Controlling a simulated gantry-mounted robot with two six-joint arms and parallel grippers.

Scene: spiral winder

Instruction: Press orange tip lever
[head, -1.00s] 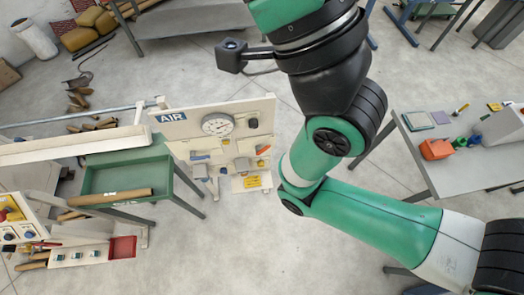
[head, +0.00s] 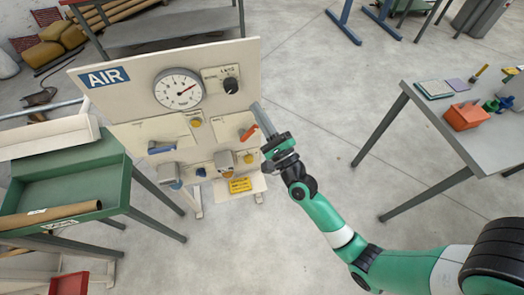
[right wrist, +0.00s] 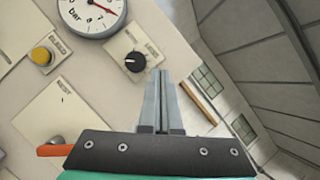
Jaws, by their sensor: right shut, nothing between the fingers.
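The air panel (head: 140,110) stands upright at the left centre of the head view. The orange tip lever (head: 249,132) sticks out from a pale plate at the panel's right side. In the right wrist view the lever (right wrist: 54,150) shows at the lower left, partly hidden behind my gripper body. My right gripper (head: 262,112) is shut and empty, at the panel's right edge just right of the lever. In the right wrist view its fingers (right wrist: 161,90) lie together, pointing up past the black knob (right wrist: 135,62). I cannot tell whether it touches the panel. My left gripper is out of view.
The panel also carries a gauge (head: 179,89), a black knob (head: 231,86), a blue lever (head: 161,148) and yellow buttons. A green tray (head: 70,175) stands left. A grey table (head: 480,130) with an orange bin (head: 467,116) stands right. Open floor lies between.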

